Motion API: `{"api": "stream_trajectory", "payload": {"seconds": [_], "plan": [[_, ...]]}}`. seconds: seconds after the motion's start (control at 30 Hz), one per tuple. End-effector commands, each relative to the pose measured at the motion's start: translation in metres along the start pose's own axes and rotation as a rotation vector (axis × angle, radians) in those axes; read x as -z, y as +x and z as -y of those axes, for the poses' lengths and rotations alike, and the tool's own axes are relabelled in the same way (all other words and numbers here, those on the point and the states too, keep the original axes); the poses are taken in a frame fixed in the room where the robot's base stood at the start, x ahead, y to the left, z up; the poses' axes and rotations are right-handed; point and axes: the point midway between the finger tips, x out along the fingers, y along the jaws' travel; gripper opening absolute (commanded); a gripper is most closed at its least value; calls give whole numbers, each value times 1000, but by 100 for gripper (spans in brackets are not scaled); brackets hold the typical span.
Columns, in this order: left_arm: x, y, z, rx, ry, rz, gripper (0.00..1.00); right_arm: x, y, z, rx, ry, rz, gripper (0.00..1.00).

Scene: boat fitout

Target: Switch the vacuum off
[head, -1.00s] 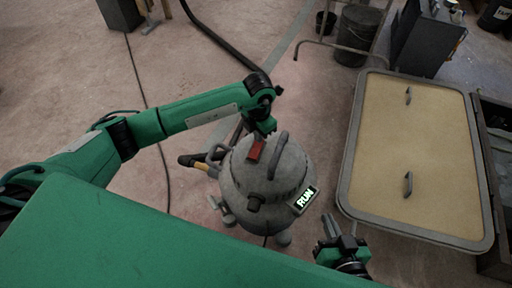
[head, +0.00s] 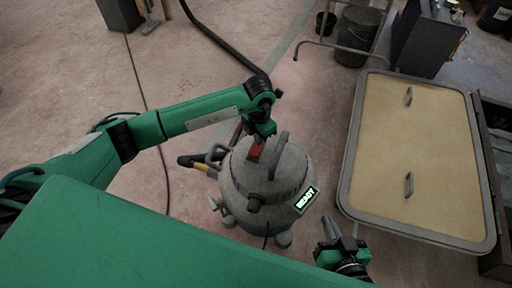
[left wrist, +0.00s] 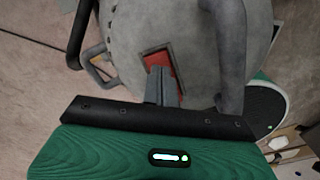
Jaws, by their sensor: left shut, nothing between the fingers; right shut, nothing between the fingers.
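The grey vacuum (head: 265,180) stands on the floor in front of me in the head view. Its label display (head: 307,199) now reads READY in lit letters. A red switch (head: 256,149) sits on its top beside the dark handle (head: 278,155). My left gripper (head: 262,133) is shut and empty, with its tips at the red switch. In the left wrist view the shut fingers (left wrist: 161,88) lie over the red switch (left wrist: 160,62) in its recess and hide part of it. Whether they touch it I cannot tell. My right gripper (head: 333,232) is shut and empty, right of the vacuum.
A framed tan panel with two handles (head: 415,160) lies at the right. A black hose (head: 220,42) and a thin cable run over the floor behind and left. Buckets (head: 357,35) and a dark box (head: 427,38) stand at the back right. Open floor lies at the left.

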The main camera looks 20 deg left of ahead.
Motion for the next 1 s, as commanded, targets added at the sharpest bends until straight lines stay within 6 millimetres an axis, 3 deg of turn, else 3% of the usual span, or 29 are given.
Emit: {"api": "stream_trajectory", "payload": {"seconds": [1.0], "plan": [[0, -71, 0, 0, 0, 0, 0, 45, -16, 9, 0, 0, 0, 0]]}}
